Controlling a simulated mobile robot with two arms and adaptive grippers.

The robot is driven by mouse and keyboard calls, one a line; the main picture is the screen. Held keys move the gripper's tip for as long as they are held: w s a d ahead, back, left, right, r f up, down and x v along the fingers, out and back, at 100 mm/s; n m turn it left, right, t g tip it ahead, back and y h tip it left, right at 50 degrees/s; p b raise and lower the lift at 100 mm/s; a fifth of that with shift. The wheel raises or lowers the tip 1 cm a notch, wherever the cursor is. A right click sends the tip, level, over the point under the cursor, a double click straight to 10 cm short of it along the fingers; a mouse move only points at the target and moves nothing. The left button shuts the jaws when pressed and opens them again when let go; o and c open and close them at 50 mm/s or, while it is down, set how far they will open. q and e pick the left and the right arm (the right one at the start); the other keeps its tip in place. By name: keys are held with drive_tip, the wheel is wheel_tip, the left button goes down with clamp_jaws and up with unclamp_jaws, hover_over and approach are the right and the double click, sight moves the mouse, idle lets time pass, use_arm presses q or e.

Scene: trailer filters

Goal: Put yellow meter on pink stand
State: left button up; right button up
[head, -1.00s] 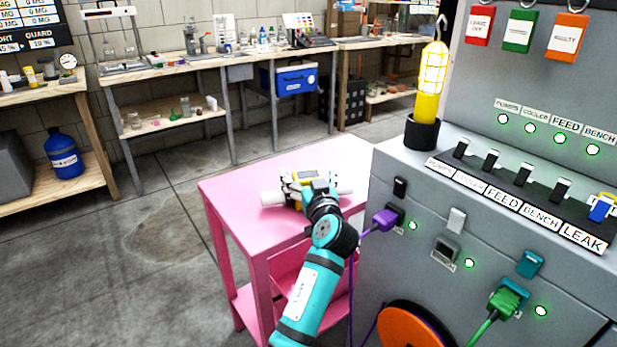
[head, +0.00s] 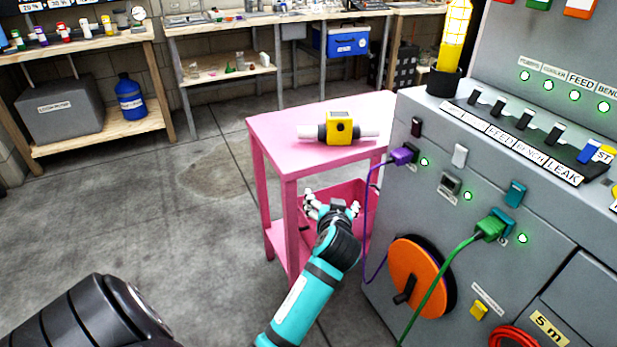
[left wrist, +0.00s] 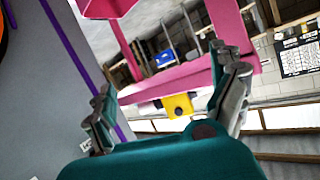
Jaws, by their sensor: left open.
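The yellow meter (head: 341,128), a yellow block with a dark round port on its face and a pale pipe stub on each side, lies on the top of the pink stand (head: 285,150). My left gripper (head: 332,204) is open and empty, below the tabletop level in front of the stand's lower shelf area. It is apart from the meter. In the left wrist view, the meter (left wrist: 178,105) shows beyond the open fingers, next to the pink edge of the stand (left wrist: 190,82). My right gripper is not in view.
A grey panel cabinet (head: 400,240) stands close on the right, with a purple plug (head: 403,154) and cable, a green plug (head: 491,228) and cable, and an orange reel (head: 417,275). Workbenches line the back wall. The floor left of the stand is clear.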

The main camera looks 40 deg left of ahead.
use_arm(q)
drive_tip(key=s+d+f+m+g+h, duration=0.2)
drive_tip(key=s+d+f+h, duration=0.1)
drive_tip(key=s, duration=0.6)
drive_tip(key=s+d+f+m+g+h, duration=0.2)
drive_tip(key=s+d+f+m+h, duration=0.1)
drive_tip(key=s+d+f, duration=0.3)
drive_tip(key=s+d+f+m+g+h, duration=0.3)
drive_tip(key=s+d, duration=0.4)
drive_tip(key=s, duration=0.7)
drive_tip(key=shift+s+d+f, duration=0.2)
drive_tip(key=shift+s+f, duration=0.05)
drive_tip(key=shift+f, duration=0.5)
